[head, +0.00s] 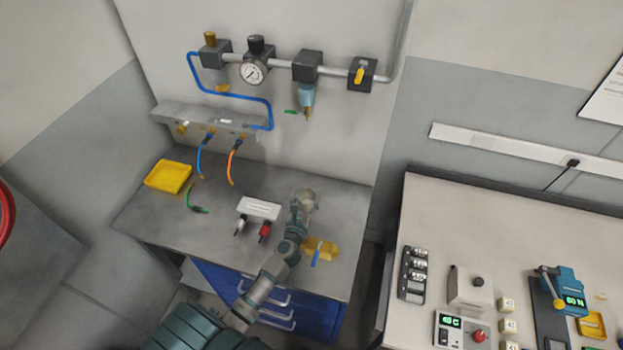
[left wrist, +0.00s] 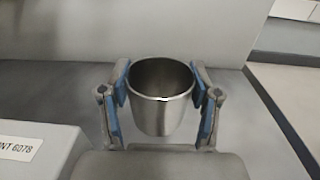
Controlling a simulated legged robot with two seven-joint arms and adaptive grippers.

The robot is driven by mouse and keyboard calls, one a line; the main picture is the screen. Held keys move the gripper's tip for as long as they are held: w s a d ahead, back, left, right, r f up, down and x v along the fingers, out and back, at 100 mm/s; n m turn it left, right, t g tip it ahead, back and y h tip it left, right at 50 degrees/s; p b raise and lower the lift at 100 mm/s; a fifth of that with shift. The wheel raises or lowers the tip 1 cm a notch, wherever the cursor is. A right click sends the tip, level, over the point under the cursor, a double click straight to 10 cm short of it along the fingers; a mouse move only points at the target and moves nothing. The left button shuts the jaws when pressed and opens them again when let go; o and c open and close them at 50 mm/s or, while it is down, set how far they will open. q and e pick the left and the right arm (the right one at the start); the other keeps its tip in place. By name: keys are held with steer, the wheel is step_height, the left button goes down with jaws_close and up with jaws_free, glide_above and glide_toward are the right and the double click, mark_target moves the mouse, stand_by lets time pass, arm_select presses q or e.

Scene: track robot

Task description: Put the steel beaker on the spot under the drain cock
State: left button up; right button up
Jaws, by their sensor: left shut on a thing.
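The steel beaker (left wrist: 162,100) is upright between the two blue-padded fingers of my left gripper (left wrist: 160,95) in the left wrist view, its open mouth showing. In the head view my left gripper (head: 303,204) is over the right part of the grey bench, and the beaker is hard to make out there. The drain cock (head: 307,112), with a green lever (head: 290,112), is below the pale blue filter bowl (head: 306,95) on the wall, above and behind the gripper. I cannot make out the spot, nor whether the beaker touches the bench. My right gripper is out of view.
A yellow tray (head: 168,177) and hanging hoses (head: 234,165) are farther left. A yellow holder (head: 325,246) is near the front edge.

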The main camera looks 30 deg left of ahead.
arm_select(q)
steer(key=w+a+b, duration=0.1)
steer(key=w+a, duration=0.1)
steer(key=w, duration=0.2)
steer(key=w+a+f+b, duration=0.1)
steer(key=w+a, duration=0.1)
steer(key=w, duration=0.2)
steer(key=w+a, duration=0.2)
steer(key=w, duration=0.2)
steer(key=shift+a+f+b, duration=0.2)
steer(key=shift+f+b, duration=0.1)
steer(key=shift+b, duration=0.1)
steer(key=shift+w+a, duration=0.1)
steer(key=shift+w, duration=0.25)
steer(key=f+b, duration=0.3)
steer(key=shift+a+f, duration=0.2)
steer(key=shift+f, duration=0.1)
steer(key=shift+r, duration=0.1)
steer(key=o, duration=1.2)
